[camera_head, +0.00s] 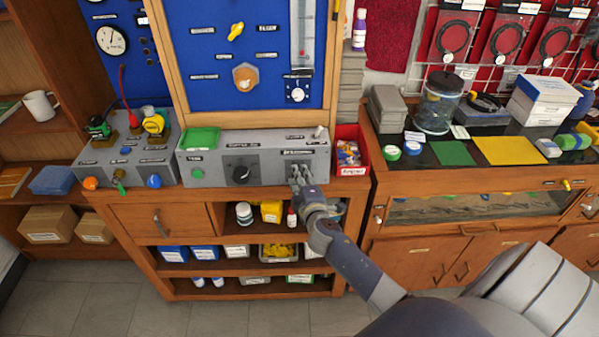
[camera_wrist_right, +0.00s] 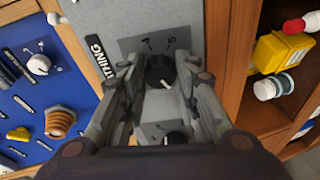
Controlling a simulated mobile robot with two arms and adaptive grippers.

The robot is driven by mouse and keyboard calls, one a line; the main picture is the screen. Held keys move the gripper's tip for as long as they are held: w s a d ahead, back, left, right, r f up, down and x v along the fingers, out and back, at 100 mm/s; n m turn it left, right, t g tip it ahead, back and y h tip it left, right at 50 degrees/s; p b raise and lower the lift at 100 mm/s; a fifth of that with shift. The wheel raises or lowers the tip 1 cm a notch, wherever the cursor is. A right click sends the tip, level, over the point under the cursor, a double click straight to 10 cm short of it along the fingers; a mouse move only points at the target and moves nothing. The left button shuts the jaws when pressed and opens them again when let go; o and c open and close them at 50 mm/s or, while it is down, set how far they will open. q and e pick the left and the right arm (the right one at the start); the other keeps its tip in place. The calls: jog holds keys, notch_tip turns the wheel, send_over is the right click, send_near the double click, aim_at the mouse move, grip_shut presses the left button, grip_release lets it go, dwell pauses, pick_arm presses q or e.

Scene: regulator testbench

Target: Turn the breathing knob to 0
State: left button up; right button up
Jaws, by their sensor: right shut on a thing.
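The breathing knob (camera_wrist_right: 160,71) is a black round knob with a white pointer mark on a grey panel, seen in the wrist view. The digits 4 and 5 show on its dark plate (camera_wrist_right: 152,43), and the label BREATHING (camera_wrist_right: 101,57) stands beside it. My right gripper (camera_wrist_right: 163,82) has its fingers on both sides of the knob and is shut on it. In the head view my right gripper (camera_head: 297,173) is at the right end of the grey box (camera_head: 215,167) and hides the knob. My left gripper is not in view.
A second dark knob (camera_wrist_right: 173,138), partly hidden, shows low in the wrist view. In the head view another black knob (camera_head: 241,173), a green button (camera_head: 197,173) and a green tray (camera_head: 201,139) are left of my gripper. A red bin (camera_head: 352,171) stands close on the right.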

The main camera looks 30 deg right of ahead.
jog(key=shift+n+p, duration=0.65)
jog(key=shift+n, duration=0.25)
jog(key=o, duration=1.1)
jog(key=shift+c, duration=0.2)
jog(key=v, duration=1.2)
jog(key=shift+r, duration=0.2)
jog(key=shift+f, duration=0.1)
